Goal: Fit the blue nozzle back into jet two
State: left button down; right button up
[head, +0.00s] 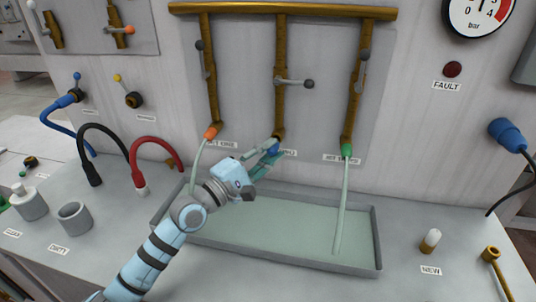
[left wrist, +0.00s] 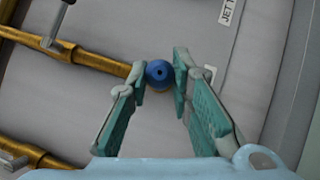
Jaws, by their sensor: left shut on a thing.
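The blue nozzle (head: 273,147) is at the lower end of the middle brass pipe (head: 280,108), jet two. In the left wrist view the blue nozzle (left wrist: 159,73) sits between my fingertips, right at the brass pipe's end (left wrist: 138,70); I cannot tell how far it is seated. My left gripper (head: 270,153) is shut on it, reaching over the tray from the front left. The middle pipe's lever (head: 293,83) points sideways to the right. The jet two label is partly hidden behind the gripper. My right gripper is not in view.
Pale streams run from the orange nozzle (head: 210,133) and green nozzle (head: 347,150) into the shallow grey tray (head: 378,240). A small nozzle-like piece (head: 430,241) stands by the NEW label. Grey cups (head: 74,218) and hoses (head: 150,145) are at left.

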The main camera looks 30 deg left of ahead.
pick_arm(q)
jog(key=shift+w+a+b, duration=0.25)
jog(key=shift+w+b, duration=0.45)
jog(key=shift+w, duration=0.35)
jog(key=shift+r, duration=0.1)
jog(key=shift+p, duration=0.5)
dwell(1.4)
jog(key=shift+s, duration=0.2)
dwell(0.3)
jog(key=shift+p, duration=0.4)
dwell(0.7)
